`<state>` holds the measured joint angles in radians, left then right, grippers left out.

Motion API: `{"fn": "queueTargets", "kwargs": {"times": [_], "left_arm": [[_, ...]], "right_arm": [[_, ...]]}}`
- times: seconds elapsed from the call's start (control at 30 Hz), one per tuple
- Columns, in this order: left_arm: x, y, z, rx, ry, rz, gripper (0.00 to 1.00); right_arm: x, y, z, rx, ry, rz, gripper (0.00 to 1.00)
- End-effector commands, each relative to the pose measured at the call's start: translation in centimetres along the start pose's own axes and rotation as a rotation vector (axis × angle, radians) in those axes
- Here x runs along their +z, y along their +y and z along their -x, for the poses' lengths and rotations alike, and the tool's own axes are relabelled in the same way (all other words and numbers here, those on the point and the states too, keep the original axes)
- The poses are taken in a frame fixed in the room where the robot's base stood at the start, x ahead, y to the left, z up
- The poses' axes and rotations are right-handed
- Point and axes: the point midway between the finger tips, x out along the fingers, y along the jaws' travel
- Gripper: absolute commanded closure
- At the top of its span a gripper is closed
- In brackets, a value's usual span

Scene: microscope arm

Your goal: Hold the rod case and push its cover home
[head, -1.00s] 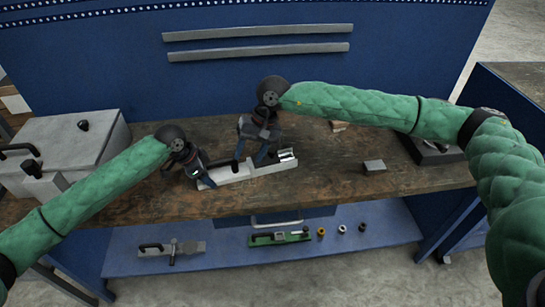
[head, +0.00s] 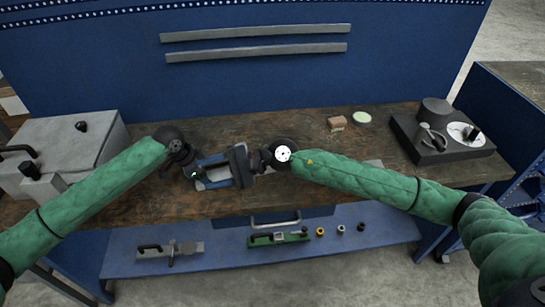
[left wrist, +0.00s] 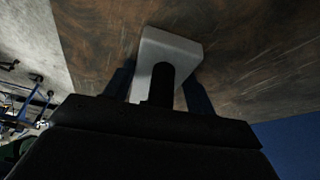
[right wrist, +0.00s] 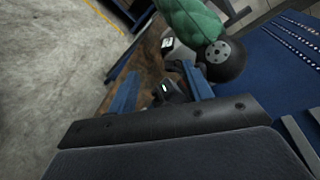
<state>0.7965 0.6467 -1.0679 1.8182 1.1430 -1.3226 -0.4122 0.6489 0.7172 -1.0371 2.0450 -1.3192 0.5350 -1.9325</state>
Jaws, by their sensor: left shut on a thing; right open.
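The rod case is a pale grey piece (head: 217,173) that shows only in part in the head view, under my right gripper. In the left wrist view its pale end (left wrist: 172,45) and a black upright knob stand between the blue fingers. My left gripper (left wrist: 160,88) is shut on it at bench level. My right gripper (head: 208,172) is open, lying level with its blue fingers pointing left at my left gripper. In the right wrist view the left gripper's dark body shows between the open fingers (right wrist: 160,84). I cannot make out the cover; my right gripper may hide it.
A grey box (head: 60,145) stands at the bench's left end. A black device (head: 440,135), a small brown block (head: 337,123) and a pale green disc (head: 362,118) are at the right. The lower shelf (head: 215,262) holds several small parts. The bench front centre-right is clear.

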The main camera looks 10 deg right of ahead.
Motion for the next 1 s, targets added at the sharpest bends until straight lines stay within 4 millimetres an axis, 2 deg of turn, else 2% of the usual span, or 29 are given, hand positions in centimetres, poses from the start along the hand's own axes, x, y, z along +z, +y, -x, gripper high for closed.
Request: {"fn": "queueTargets", "kwargs": {"times": [0.23,0.47,0.77,1.0], "left_arm": [[0.0,0.0,0.0,0.000,0.000,0.000,0.88],[0.0,0.0,0.0,0.000,0.000,0.000,0.88],[0.0,0.0,0.0,0.000,0.000,0.000,0.88],[0.0,0.0,0.0,0.000,0.000,0.000,0.88]], "right_arm": [[0.0,-0.3,1.0,-0.232,0.024,-0.170,0.50],[-0.9,-0.3,3.0,-0.443,0.069,-0.330,0.50],[-3.0,1.0,7.1,-0.705,0.162,-0.544,0.50],[-5.0,3.5,11.1,-0.904,0.262,-0.714,0.50]]}}
